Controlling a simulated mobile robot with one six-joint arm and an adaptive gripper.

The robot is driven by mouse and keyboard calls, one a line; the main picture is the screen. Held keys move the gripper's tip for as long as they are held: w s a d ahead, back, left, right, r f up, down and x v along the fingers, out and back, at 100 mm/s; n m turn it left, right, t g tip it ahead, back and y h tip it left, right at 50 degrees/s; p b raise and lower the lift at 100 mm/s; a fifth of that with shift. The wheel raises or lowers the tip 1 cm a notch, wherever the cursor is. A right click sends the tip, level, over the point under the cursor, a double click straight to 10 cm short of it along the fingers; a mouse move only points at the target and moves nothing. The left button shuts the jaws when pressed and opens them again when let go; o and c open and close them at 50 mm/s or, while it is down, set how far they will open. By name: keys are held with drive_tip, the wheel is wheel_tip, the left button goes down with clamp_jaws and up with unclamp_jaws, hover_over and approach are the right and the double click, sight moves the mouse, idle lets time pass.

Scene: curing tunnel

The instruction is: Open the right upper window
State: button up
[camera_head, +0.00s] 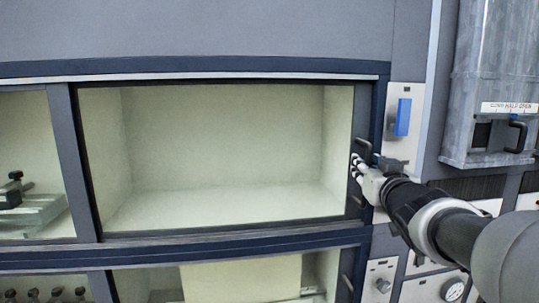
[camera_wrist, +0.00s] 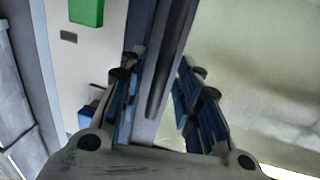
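The right upper window (camera_head: 225,150) is a wide glass pane in a dark frame, and a pale, empty chamber shows behind it. It looks shut. A dark bar handle (camera_head: 363,147) stands upright on its right frame, partly hidden by my gripper (camera_head: 361,170), which is at the handle. In the wrist view my gripper (camera_wrist: 160,60) has its two fingers apart, one on each side of the dark handle bar (camera_wrist: 168,65). I cannot tell whether either finger touches the bar. The glass (camera_wrist: 250,50) lies to the right in that view.
A blue block (camera_head: 402,117) is on the light panel right of the window. A grey metal box (camera_head: 497,90) with a black handle hangs further right. A lower window (camera_head: 225,278) with its own handle lies below. Dials and knobs (camera_head: 380,285) sit under my arm.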

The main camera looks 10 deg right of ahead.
drive_tip(key=shift+w+r, duration=0.1)
drive_tip(key=shift+w, duration=0.1)
drive_tip(key=shift+s, duration=0.1)
drive_tip(key=shift+c, duration=0.6)
clamp_jaws()
